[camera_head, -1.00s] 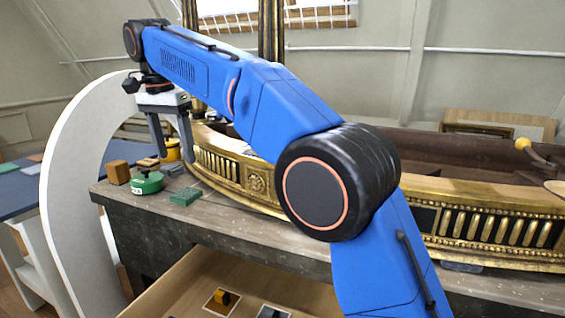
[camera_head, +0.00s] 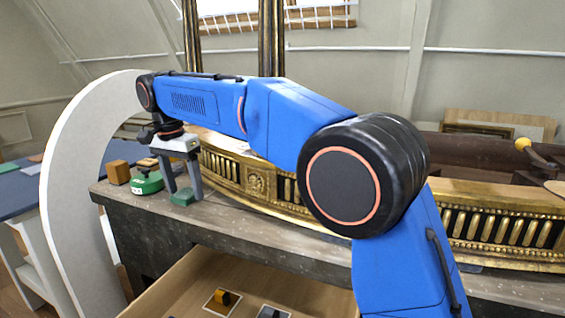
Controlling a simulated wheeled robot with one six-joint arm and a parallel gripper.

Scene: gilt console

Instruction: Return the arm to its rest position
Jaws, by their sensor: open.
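My gripper (camera_head: 183,189) is at the left end of the console, pointing down, with its two grey fingers apart. Its fingertips are low, near a small green block (camera_head: 182,197) on the grey-brown console top (camera_head: 225,212). One finger partly covers the block, and I cannot tell whether it touches it. I see nothing held between the fingers. My blue arm reaches from the lower right across the middle of the view and hides part of the console's gilt front.
A green round object (camera_head: 147,182) and an orange-brown block (camera_head: 119,172) stand left of my gripper. A gilt curved rail (camera_head: 290,195) runs behind. A white arch (camera_head: 62,180) stands at the left.

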